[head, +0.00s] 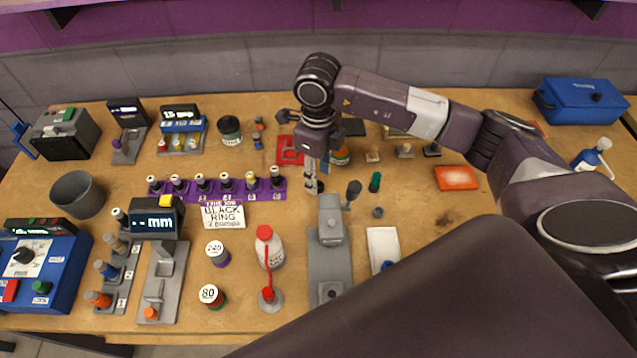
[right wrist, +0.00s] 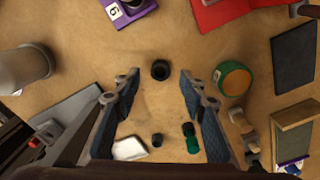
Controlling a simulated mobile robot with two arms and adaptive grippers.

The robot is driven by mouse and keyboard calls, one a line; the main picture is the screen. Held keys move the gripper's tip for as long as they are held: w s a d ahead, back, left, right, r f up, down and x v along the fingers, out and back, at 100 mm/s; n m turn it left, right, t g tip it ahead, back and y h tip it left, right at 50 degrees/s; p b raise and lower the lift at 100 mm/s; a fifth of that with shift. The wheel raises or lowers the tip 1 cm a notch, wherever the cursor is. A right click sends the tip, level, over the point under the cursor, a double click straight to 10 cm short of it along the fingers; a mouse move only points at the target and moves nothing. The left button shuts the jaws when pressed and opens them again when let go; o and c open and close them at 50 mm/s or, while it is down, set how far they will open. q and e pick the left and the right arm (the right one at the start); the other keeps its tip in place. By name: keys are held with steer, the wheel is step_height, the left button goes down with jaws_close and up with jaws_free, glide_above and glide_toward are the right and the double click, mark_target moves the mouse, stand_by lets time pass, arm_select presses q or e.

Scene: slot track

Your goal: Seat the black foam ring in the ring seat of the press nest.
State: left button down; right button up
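The black foam ring appears to be the small round black piece (right wrist: 160,70) on the tabletop in the right wrist view. In the head view I cannot pick it out behind the gripper. My right gripper (head: 313,187) points down over the middle of the table. In the wrist view its blue-padded fingers (right wrist: 158,95) stand wide apart, empty, with the black piece between and beyond their tips. A grey press-like fixture (head: 331,262) with a dark-knobbed lever, likely the press nest, stands nearer in the head view. Its ring seat is not clear. My left gripper is out of view.
A purple rack (head: 215,187) with several small bottles lies left of the gripper. An orange-green jar (right wrist: 233,78) stands near one finger. A green bottle (head: 375,182) and a small dark cylinder (head: 377,212) stand to the right. A white bottle (head: 270,250) stands beside the press-like fixture.

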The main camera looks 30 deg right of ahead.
steer(key=shift+w+f, duration=0.1)
steer(key=shift+f, duration=1.4)
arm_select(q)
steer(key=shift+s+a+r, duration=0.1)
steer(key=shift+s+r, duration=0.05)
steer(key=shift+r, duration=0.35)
arm_select(e)
steer(key=shift+c, duration=0.7)
steer(key=c, duration=0.7)
steer(key=shift+r, duration=0.1)
